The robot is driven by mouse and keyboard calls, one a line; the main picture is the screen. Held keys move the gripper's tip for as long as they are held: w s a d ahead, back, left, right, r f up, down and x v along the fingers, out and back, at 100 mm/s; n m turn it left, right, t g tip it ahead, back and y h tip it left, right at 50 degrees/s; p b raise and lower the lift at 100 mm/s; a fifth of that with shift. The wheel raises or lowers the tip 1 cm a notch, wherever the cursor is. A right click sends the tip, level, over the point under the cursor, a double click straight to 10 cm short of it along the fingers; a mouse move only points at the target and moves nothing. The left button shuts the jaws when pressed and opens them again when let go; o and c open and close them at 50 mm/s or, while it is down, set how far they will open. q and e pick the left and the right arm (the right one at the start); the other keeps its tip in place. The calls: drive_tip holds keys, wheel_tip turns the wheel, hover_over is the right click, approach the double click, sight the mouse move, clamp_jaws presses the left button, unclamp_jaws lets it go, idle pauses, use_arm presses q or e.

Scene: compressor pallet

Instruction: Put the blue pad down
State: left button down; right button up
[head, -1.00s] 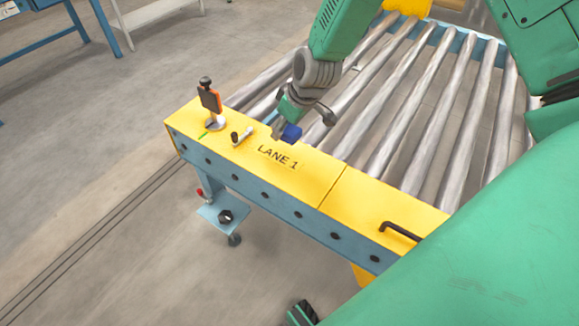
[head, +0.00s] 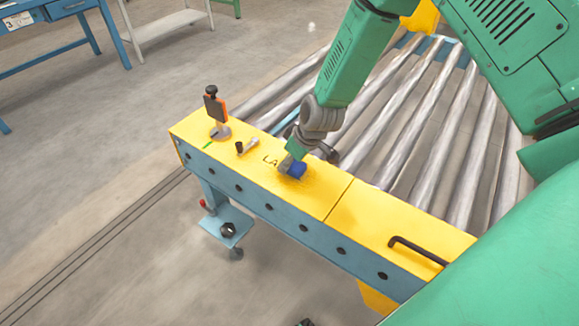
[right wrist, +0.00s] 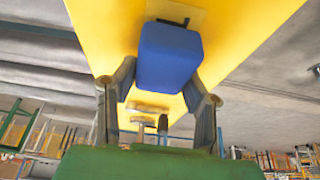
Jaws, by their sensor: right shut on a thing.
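The blue pad (head: 298,171) is held at the tip of my right gripper (head: 291,165), over the yellow top plate (head: 250,178) of the roller conveyor. It covers part of the printed lane label (head: 269,160). In the right wrist view the blue pad (right wrist: 168,58) sits between the two grey fingers of my right gripper (right wrist: 162,80), which are shut on its sides. The yellow plate (right wrist: 110,30) lies behind it. I cannot tell whether the pad touches the plate. My left gripper does not show.
A black handle (head: 418,250) is at the plate's right. Metal rollers (head: 408,130) lie behind. The plate's middle right is clear.

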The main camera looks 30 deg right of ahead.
drive_tip(key=shift+f, duration=0.55)
drive_tip(key=shift+r, duration=0.1)
drive_tip(key=o, duration=1)
drive_tip(key=shift+f+b, duration=0.3)
drive_tip(key=shift+b, duration=0.1)
drive_tip(key=p+v, duration=0.1)
drive_tip(key=v, duration=0.3)
drive_tip(key=p+v, duration=0.2)
drive_tip(key=v, duration=0.3)
drive_tip(key=p+v, duration=0.2)
drive_tip(key=v, duration=0.3)
drive_tip(key=shift+d, duration=0.3)
drive_tip(key=shift+w, duration=0.1)
